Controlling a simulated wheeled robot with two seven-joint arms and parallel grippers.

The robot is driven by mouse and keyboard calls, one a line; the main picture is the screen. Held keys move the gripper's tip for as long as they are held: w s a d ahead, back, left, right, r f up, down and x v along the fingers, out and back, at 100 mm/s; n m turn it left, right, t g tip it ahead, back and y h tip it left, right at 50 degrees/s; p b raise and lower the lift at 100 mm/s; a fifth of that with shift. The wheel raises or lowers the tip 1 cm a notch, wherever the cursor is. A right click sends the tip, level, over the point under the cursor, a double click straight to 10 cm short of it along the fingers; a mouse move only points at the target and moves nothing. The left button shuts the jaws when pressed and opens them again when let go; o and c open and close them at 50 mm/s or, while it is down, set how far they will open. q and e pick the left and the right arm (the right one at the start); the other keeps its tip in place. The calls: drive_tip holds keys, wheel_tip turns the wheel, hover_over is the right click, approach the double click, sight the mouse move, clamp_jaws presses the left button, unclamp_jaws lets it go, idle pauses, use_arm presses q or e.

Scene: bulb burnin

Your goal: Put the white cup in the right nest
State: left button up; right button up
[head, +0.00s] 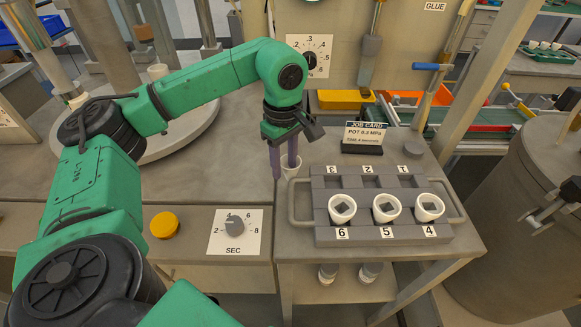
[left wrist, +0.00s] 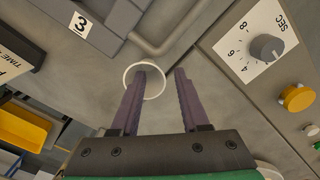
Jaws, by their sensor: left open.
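A white cup (head: 292,172) stands on the grey bench just left of the grey rack (head: 326,237). Its round rim also shows in the left wrist view (left wrist: 127,80). My left gripper (head: 283,172) is open and points down at the cup. In the left wrist view, one finger of my left gripper (left wrist: 161,71) overlaps the rim's opening and the other is outside it, to the right. The fingers hide part of the cup, and I see no grip on it. No place is marked as the right nest. My right gripper is not in view.
White cups with dark square pieces sit in rack places 6 (head: 342,208), 5 (head: 386,208) and 4 (head: 429,207). Places 1 to 3 look empty. A job card (head: 364,135) stands behind the rack.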

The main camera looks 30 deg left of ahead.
sight(285, 169)
use_arm(q)
clamp_jaws()
wheel_tip(285, 169, up, 8)
drive_tip(key=shift+f, duration=0.25)
wheel_tip(285, 169, up, 13)
drive_tip(key=p, duration=0.7)
drive_tip(key=shift+f, duration=0.15)
